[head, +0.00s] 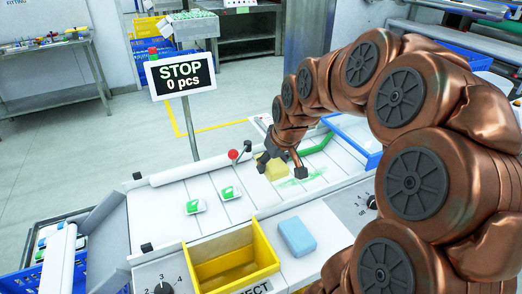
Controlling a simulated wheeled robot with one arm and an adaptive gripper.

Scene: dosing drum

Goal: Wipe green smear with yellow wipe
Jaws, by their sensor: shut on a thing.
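My gripper (282,172) is low over the white slatted work surface and shut on the yellow wipe (273,171). The wipe is a yellow block, partly hidden by the fingers. I cannot tell whether its underside touches the surface. The green smear (301,181) is a thin, streaky patch on the white surface, just to the right of and nearer than the wipe. Part of the smear may be hidden by my gripper.
A light-blue block (297,237) lies beside the open yellow bin (240,283) at the front. Two white-and-green packs (195,207) sit on the left slats. A red-knobbed lever (234,155) stands left of my gripper. A STOP sign (181,74) rises behind.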

